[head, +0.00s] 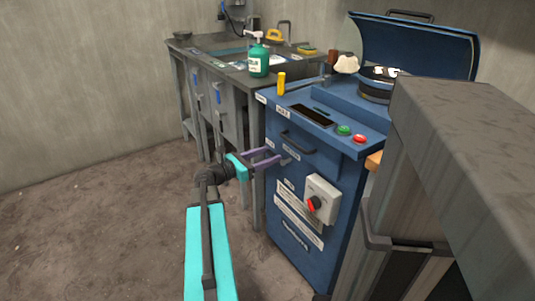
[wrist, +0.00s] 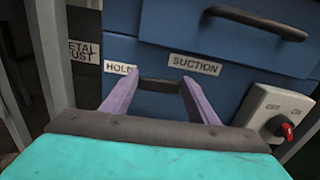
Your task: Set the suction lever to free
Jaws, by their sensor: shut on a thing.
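My gripper (head: 273,155) reaches the front of the blue machine (head: 290,215) from the left, its purple fingers pointing at the panel. In the wrist view my gripper (wrist: 160,83) has one finger at each end of a dark bar, the suction lever (wrist: 160,86), and is shut on it. The lever lies about level, below and left of the "SUCTION" label (wrist: 195,65). A "HOLD" label (wrist: 120,68), partly covered by the left finger, is left of the lever. I cannot read a "FREE" label in either view.
A grey switch box (head: 321,198) with a red knob sits below right of the lever. A drawer handle (head: 298,141) is above it. A grey sink bench (head: 228,110) stands at the left and a large grey block (head: 470,150) at the right. The left floor is clear.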

